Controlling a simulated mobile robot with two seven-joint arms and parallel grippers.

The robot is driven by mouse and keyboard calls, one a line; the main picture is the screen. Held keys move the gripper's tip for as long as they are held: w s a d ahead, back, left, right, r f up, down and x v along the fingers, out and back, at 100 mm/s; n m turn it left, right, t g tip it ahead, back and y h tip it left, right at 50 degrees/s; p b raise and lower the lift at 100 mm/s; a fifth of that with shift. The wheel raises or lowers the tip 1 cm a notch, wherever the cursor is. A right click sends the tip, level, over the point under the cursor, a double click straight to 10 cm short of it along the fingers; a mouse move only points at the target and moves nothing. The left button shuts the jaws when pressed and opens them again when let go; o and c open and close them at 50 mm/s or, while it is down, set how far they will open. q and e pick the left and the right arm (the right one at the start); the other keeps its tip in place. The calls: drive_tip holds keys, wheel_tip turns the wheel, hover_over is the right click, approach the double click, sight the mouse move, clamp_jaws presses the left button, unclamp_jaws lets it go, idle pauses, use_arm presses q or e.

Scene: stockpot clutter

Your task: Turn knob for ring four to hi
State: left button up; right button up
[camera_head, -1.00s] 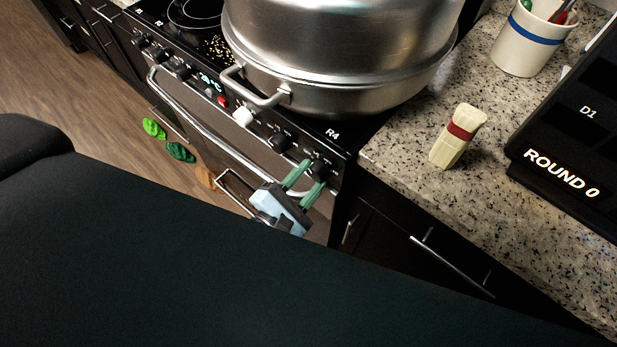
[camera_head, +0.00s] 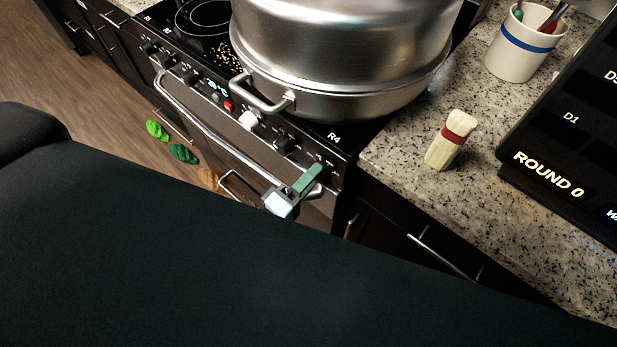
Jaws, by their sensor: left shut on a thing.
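My left gripper (camera_head: 308,180), with green fingers and a pale blue and grey body, is at the right end of the stove's (camera_head: 283,170) front panel. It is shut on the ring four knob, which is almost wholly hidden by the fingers. The knob's pointer and its setting cannot be read. The ring label R4 (camera_head: 334,138) shows on the stove top just above. The ring itself is hidden under a big steel stockpot (camera_head: 340,70). My right gripper is not in view.
The pot's side handle (camera_head: 262,98) juts over the front edge. A white knob (camera_head: 249,120) and a black knob (camera_head: 285,145) sit left of my gripper. The oven handle (camera_head: 195,120) runs below. A pale brush-like object (camera_head: 450,142), a crock (camera_head: 520,50) and a dark scoreboard (camera_head: 560,150) stand on the counter.

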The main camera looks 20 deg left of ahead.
use_arm(q)
drive_tip(key=shift+r+m+h+p, duration=0.2)
drive_tip(key=shift+m+p, duration=0.6)
drive_tip(key=shift+m, duration=1.8)
drive_tip(key=shift+r+m+h+p, duration=0.15)
drive_tip(key=shift+m+p, duration=0.6)
drive_tip(key=shift+m, duration=1.85)
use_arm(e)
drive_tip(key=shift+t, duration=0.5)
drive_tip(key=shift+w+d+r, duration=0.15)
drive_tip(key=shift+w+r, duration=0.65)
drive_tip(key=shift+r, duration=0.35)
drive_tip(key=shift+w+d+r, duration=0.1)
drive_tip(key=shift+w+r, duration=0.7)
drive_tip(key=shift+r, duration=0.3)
use_arm(q)
drive_tip(key=shift+f, duration=0.15)
drive_tip(key=o, duration=1)
